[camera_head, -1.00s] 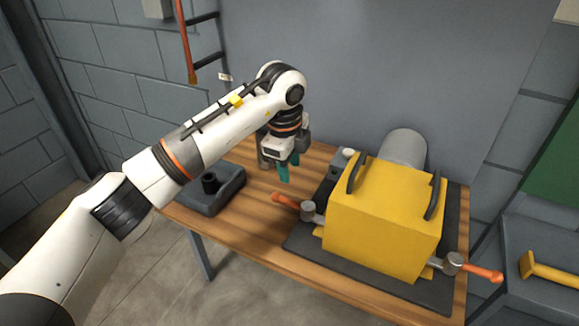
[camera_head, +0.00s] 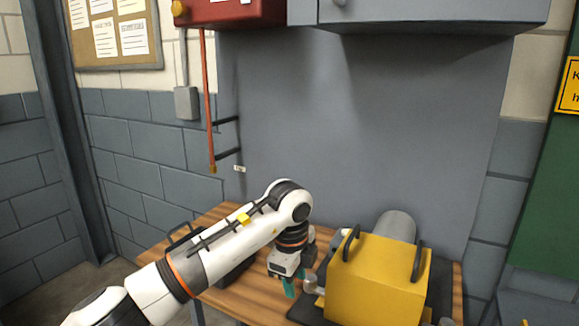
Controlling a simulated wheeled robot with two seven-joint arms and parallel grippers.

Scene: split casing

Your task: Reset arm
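My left arm comes in from the lower left, and its gripper (camera_head: 291,287) points down over the wooden table, just left of the yellow casing. Its teal fingers show, but I cannot tell the gap between them. The yellow casing (camera_head: 375,285) with two dark handles sits on a dark mat (camera_head: 440,285) on the table (camera_head: 225,213). A grey cylinder (camera_head: 397,226) stands out behind the casing. My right gripper is not in view.
A dark tray or base (camera_head: 232,275) is partly hidden behind my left arm. A grey cabinet (camera_head: 430,14) and a red box (camera_head: 235,12) hang on the wall above. An orange pipe (camera_head: 207,100) runs down the wall.

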